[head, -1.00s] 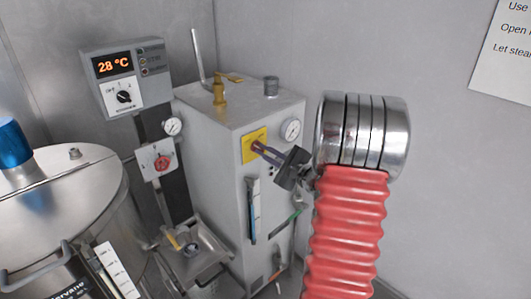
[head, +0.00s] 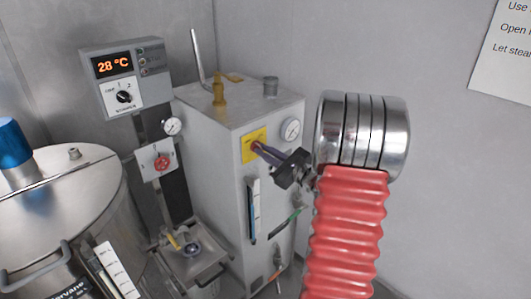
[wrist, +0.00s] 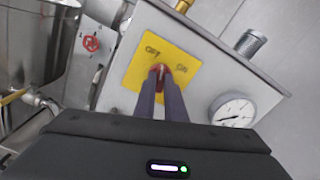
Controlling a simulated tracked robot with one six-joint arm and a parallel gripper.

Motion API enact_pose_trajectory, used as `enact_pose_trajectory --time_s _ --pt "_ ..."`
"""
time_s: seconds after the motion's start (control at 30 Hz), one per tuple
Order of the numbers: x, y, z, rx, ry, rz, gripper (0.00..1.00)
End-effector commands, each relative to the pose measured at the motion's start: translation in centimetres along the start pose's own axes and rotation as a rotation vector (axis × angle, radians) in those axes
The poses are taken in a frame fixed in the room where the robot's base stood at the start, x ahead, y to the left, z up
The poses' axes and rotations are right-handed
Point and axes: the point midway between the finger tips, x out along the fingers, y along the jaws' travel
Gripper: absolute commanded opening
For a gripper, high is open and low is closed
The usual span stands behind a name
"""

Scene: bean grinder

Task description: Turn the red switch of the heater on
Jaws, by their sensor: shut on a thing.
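The heater (head: 212,154) is a tall grey box in the head view. A yellow plate (head: 248,148) on its front carries the red switch. In the wrist view the plate (wrist: 140,72) has the labels OFF and ON, and the red switch (wrist: 158,68) shows between my fingertips, leaning a little towards neither label that I can clearly tell. My gripper (head: 261,150) reaches the plate from the right. Its two fingers are shut on the red switch, which they mostly hide. My gripper also shows in the wrist view (wrist: 160,76).
A pressure gauge (head: 291,130) sits right of the plate. A red valve knob (head: 162,162) and a controller reading 28 °C (head: 125,76) are left of the heater. A large steel kettle (head: 70,200) stands at the left. A sight glass (head: 253,208) is below the plate.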

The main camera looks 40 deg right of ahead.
Motion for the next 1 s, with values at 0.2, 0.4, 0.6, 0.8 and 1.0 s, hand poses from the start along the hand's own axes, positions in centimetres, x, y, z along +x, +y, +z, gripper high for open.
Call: enact_pose_trajectory --time_s 0.2,0.4,0.6,0.8,1.0 --pt "0.00 0.20 -0.12 0.208 0.002 0.004 0.00" --pt "0.00 0.17 -0.13 0.398 0.002 0.004 0.00" --pt "0.00 0.14 -0.15 0.588 0.003 0.003 0.00" --pt "-0.01 0.10 -0.18 0.777 0.004 0.002 0.00" --pt "-0.02 0.05 -0.21 0.950 0.004 0.001 0.00"
